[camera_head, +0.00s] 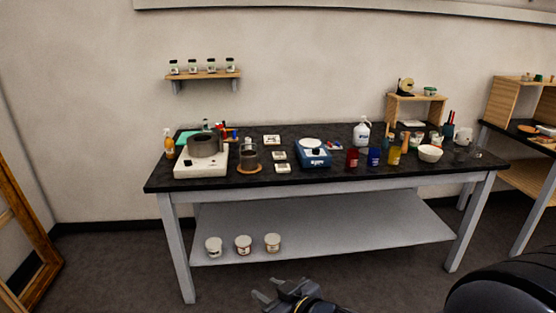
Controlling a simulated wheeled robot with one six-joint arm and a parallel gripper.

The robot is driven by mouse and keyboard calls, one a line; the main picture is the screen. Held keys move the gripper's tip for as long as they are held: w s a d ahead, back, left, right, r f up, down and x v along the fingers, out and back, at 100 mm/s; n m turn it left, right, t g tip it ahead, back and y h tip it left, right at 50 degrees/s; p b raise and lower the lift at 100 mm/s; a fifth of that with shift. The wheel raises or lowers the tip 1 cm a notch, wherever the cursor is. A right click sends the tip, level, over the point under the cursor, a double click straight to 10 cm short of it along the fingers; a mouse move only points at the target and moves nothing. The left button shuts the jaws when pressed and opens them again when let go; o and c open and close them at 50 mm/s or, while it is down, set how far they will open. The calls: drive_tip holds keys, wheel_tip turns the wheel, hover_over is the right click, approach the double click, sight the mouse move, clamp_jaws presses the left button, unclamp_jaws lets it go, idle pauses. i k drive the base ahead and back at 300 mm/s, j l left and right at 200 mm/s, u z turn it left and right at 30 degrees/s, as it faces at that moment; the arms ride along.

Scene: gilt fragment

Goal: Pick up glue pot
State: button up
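No label reading glue pot can be made out, so I cannot tell for sure which vessel it is. A wide grey pot (204,145) sits on a white heater-like box (201,170) at the left of the black tabletop. A smaller dark vessel (249,159) stands just right of it on a round brown mat (249,171). My gripper (264,289) is low at the bottom centre, in front of the table and far from these vessels. Its fingers are apart, with nothing seen between them.
The black-topped table (330,180) also holds a blue scale (314,157), a white bottle (361,134), red, blue and yellow containers, and a white bowl (430,153). A wooden frame (22,240) leans at left. Another table (525,152) stands at right. Floor before the table is clear.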

sight(249, 162)
drive_tip(key=i+j+z, duration=0.35)
drive_tip(key=i+j, duration=0.15)
drive_tip(key=i+j+z, duration=0.35)
drive_tip(key=i+j, duration=0.8)
drive_tip(key=j, duration=0.2)
drive_tip(key=i+j, duration=0.25)
drive_tip(key=j+z, duration=0.05)
drive_tip(key=j, duration=0.05)
